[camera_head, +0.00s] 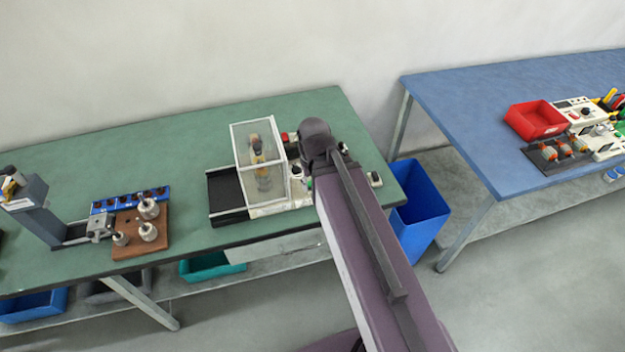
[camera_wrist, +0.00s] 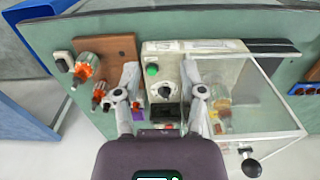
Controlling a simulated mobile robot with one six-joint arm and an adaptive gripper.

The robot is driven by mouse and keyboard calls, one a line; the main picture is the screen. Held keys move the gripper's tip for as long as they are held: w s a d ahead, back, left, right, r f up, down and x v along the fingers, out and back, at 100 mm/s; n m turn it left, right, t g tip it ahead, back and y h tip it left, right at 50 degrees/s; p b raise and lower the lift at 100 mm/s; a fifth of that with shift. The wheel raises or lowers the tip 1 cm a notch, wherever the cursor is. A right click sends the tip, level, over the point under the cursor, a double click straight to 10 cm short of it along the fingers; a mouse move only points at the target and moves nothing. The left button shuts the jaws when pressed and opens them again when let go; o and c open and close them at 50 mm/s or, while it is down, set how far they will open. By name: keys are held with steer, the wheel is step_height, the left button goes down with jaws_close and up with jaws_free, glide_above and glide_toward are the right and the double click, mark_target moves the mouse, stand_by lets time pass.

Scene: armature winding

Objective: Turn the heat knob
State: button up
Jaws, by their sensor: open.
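A pale control box (camera_wrist: 205,68) on the green bench shows in the wrist view. A small dark round knob (camera_wrist: 165,91) sits on its face, below a green button (camera_wrist: 152,69) and above a black rectangular part (camera_wrist: 165,112). Which control is the heat knob cannot be read from any label. My gripper (camera_wrist: 160,66) is open, its fingers spread to either side of these controls with nothing between them gripped. Whether the fingers touch the box is unclear. In the head view my arm hides the gripper and most of the box.
A clear-walled guard (camera_head: 260,155) stands beside the box; it also shows in the wrist view (camera_wrist: 262,98), with a black-knobbed handle (camera_wrist: 251,167). A brown board (camera_wrist: 118,52) with copper-wound parts lies on the other side. A blue bin (camera_head: 425,205) stands between the benches.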

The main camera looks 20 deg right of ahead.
stand_by(0.4)
steer(key=n, duration=0.5)
glide_above(297, 166)
steer(key=shift+f, duration=0.25)
steer(key=shift+f+b, duration=0.15)
steer(key=shift+b, duration=0.25)
step_height(297, 166, down, 14)
steer(key=b, duration=1.3)
steer(key=shift+r, duration=0.25)
jaws_close()
